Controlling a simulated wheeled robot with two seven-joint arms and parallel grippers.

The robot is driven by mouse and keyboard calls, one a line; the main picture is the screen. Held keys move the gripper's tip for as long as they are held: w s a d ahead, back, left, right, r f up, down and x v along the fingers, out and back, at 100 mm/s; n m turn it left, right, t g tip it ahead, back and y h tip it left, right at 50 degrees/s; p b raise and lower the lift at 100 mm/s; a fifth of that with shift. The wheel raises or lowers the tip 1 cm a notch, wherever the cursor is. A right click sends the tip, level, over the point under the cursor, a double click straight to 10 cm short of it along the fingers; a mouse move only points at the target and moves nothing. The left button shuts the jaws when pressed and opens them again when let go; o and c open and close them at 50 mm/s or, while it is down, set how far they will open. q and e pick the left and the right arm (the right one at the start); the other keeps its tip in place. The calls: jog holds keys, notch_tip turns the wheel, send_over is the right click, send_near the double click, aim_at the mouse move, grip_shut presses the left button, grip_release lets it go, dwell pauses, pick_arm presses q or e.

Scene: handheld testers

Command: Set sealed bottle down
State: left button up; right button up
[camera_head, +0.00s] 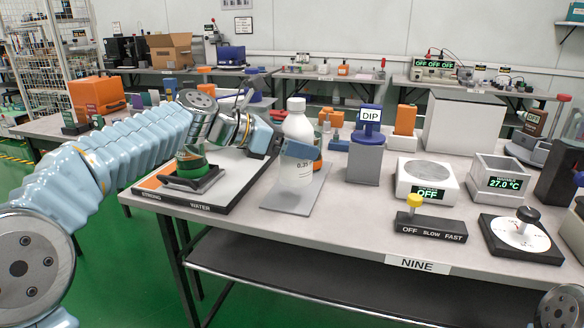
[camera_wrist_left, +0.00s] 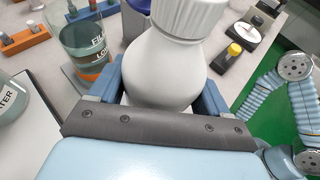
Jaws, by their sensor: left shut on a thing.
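The sealed bottle (camera_head: 297,128) is white with a ribbed white cap and stands upright over a thin grey plate (camera_head: 284,204) at the table's front edge. I cannot tell whether its base touches the plate. My left gripper (camera_head: 293,150) reaches in from the left and is shut around the bottle's body. In the left wrist view the bottle (camera_wrist_left: 168,65) sits between the two blue fingers, with its cap pointing up the picture. My right gripper is not in view; only part of my right arm shows.
Left of the plate, a board (camera_head: 190,200) marked STRONG and WATER carries a green vessel (camera_head: 191,163). The DIP block (camera_head: 364,163), white OFF device (camera_head: 428,177) and speed switch (camera_head: 431,226) stand to the right.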

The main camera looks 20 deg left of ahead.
pick_arm(q)
jog(key=shift+w+a+f, duration=0.1)
jog(key=shift+a+f, duration=0.2)
jog(key=shift+f, duration=0.1)
jog(key=f, duration=0.1)
jog(key=f+b, duration=0.1)
jog(key=f, duration=0.1)
jog(key=shift+w+a+f, duration=0.1)
jog(key=shift+a+f, duration=0.1)
jog(key=shift+f, duration=0.05)
jog(key=o, duration=1.4)
jog(key=shift+p+v, duration=0.35)
jog(key=shift+v, duration=5.6)
jog(key=shift+a, duration=0.1)
